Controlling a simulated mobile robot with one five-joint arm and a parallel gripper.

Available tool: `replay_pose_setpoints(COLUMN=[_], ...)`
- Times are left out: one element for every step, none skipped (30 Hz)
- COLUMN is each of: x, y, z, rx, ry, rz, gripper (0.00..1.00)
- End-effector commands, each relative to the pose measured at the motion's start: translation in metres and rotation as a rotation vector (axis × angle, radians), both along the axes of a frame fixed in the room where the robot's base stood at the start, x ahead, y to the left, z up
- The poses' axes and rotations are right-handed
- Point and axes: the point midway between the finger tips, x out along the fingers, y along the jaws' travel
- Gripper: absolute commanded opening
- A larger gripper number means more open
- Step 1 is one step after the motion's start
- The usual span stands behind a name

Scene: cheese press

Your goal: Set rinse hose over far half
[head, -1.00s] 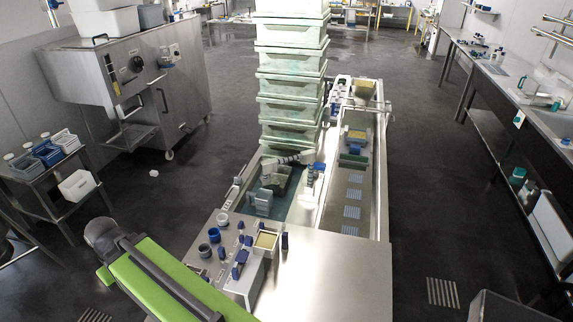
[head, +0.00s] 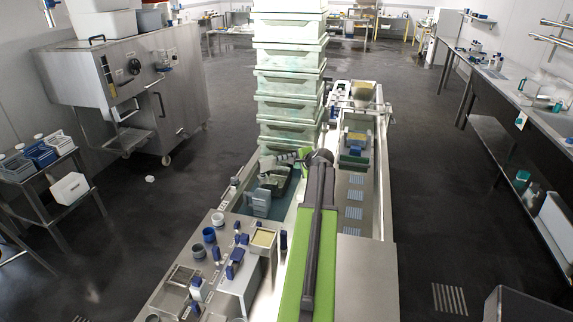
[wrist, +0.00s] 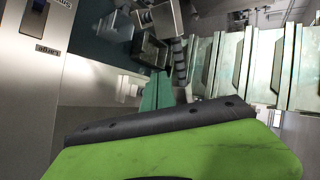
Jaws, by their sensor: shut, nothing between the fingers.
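The grey ribbed rinse hose (head: 284,157) lies across the far part of the left basin (head: 236,206), in front of the crate stack. It also shows in the wrist view (wrist: 180,62), close to metal boxes in the basin. My arm reaches forward along the divider between basin and right channel, its round dark end right of the hose. In the wrist view my gripper (wrist: 156,90) shows as two teal fingers together, shut and empty, apart from the hose. The head view hides the fingers behind the arm. The hose's lower end is hard to make out.
A tall stack of pale green crates (head: 290,85) stands just behind the hose. Grey blocks (head: 258,202) stand in the basin. The right channel (head: 352,225) holds several grated plates.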

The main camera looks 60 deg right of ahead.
Motion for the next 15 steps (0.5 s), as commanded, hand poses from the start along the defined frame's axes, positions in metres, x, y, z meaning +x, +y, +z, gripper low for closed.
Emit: replay_pose_setpoints(x=[0.001, 0.002, 0.005, 0.007, 0.01, 0.015, 0.019, 0.023, 0.029, 0.033, 0.038, 0.044, 0.048, 0.053, 0.059], y=[0.0, -0.001, -0.002, -0.004, -0.006, -0.009, -0.012, -0.015, -0.02, -0.023, -0.026, -0.03, -0.033, -0.036, -0.04], z=[-0.001, -0.002, -0.005, -0.008, -0.011, -0.016, -0.02, -0.025, -0.031, -0.035, -0.039, -0.045, -0.049, -0.053, -0.058], rx=[0.0, 0.0, 0.0, 0.0, -0.001, -0.001, -0.001, -0.001, -0.001, -0.001, -0.002, -0.002, -0.001, -0.001, -0.001], ry=[0.0, 0.001, 0.002, 0.002, 0.002, 0.002, 0.002, 0.003, 0.003, 0.003, 0.004, 0.004, 0.003, 0.003, 0.003], rz=[0.001, 0.002, 0.003, 0.003, 0.004, 0.005, 0.005, 0.005, 0.005, 0.005, 0.005, 0.005, 0.006, 0.006, 0.006], gripper=[0.0, 0.0, 0.0, 0.0, 0.0, 0.0, 0.0, 0.0, 0.0, 0.0, 0.0, 0.0, 0.0, 0.0, 0.0])
